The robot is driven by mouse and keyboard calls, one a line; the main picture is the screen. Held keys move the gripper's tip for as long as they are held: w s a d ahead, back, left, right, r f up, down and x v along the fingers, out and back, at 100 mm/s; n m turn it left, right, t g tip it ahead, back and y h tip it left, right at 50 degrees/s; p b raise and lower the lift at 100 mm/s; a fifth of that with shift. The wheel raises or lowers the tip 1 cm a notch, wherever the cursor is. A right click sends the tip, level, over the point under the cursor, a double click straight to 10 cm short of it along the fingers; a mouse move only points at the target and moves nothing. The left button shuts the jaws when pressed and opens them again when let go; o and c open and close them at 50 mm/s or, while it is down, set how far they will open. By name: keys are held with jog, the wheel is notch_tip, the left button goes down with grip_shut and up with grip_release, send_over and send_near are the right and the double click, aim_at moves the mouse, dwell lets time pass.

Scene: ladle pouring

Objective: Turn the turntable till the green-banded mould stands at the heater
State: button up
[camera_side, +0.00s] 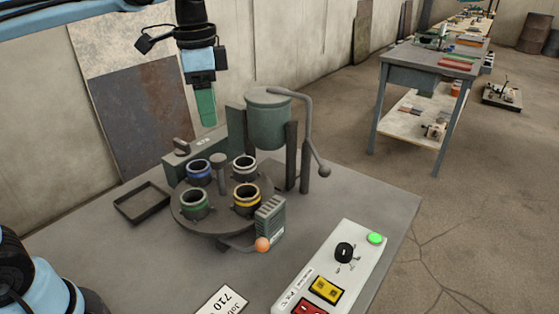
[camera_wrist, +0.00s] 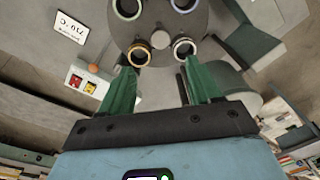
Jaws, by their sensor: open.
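The round grey turntable (camera_side: 217,211) carries several dark moulds. The green-banded mould (camera_side: 194,204) stands at its front left, and is partly cut off at the top of the wrist view (camera_wrist: 127,9). The yellow-banded mould (camera_side: 246,199) is front right, beside a finned grey block (camera_side: 271,218) that looks like the heater. The blue-banded mould (camera_side: 198,172) is back left and the white-banded mould (camera_side: 244,167) back right. An orange ball knob (camera_side: 262,244) on a lever shows at the turntable's front edge. My gripper (camera_side: 207,122) is open and empty, above and behind the turntable; its green fingers stand apart in the wrist view (camera_wrist: 159,67).
A green-grey pot (camera_side: 268,122) with a bent handle stands behind the turntable at right. A grey box (camera_side: 180,162) and an empty black tray (camera_side: 143,202) are at left. A control panel (camera_side: 335,270) and a white card (camera_side: 222,301) lie in front. The table's right side is clear.

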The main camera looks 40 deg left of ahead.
aim_at(218, 157)
jog(key=shift+m+g, duration=0.3)
jog(key=shift+m, duration=0.1)
jog(key=f, duration=1.1)
jog(key=shift+w+f, duration=0.25)
jog(key=shift+w, duration=0.15)
grip_shut()
